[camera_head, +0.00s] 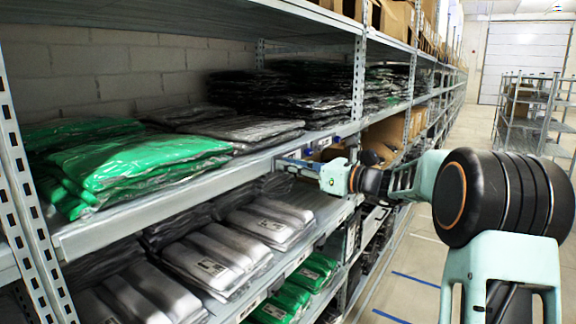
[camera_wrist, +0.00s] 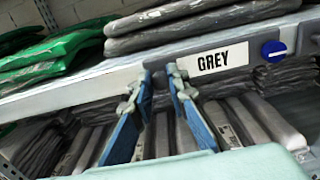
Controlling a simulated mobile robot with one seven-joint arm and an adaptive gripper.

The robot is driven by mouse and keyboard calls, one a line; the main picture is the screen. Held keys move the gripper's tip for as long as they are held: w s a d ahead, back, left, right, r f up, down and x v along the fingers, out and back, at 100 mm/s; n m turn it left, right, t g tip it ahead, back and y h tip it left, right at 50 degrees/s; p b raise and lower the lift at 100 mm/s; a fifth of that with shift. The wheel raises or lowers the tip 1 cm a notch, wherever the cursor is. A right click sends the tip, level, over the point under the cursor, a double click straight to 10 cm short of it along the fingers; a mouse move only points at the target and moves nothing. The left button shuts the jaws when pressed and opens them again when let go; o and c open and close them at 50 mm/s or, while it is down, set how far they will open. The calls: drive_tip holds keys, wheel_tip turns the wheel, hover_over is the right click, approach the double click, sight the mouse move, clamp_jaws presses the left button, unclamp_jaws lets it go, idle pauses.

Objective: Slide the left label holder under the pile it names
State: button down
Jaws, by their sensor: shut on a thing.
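A white label holder reading GREY (camera_wrist: 222,60), with a round blue knob (camera_wrist: 274,50) at its right end, sits on the front edge of the upper shelf in the wrist view. My gripper (camera_wrist: 160,73) is shut at its left end; the exact contact is hard to see. The grey bagged pile (camera_wrist: 205,22) lies just above, and the label is below its middle and right part. In the head view my gripper (camera_head: 303,168) is at the shelf edge, right of the grey pile (camera_head: 241,131).
A green bagged pile (camera_head: 130,165) lies on the same shelf to the left. Grey packs (camera_head: 215,255) fill the shelf below. A perforated upright (camera_head: 358,80) stands just beyond my gripper. The shelf's front rail (camera_head: 160,212) is bare to the left; the aisle floor (camera_head: 415,265) is clear.

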drive_tip(key=c, duration=1.9)
unclamp_jaws()
drive_tip(key=v, duration=1.2)
drive_tip(key=shift+s, duration=0.1)
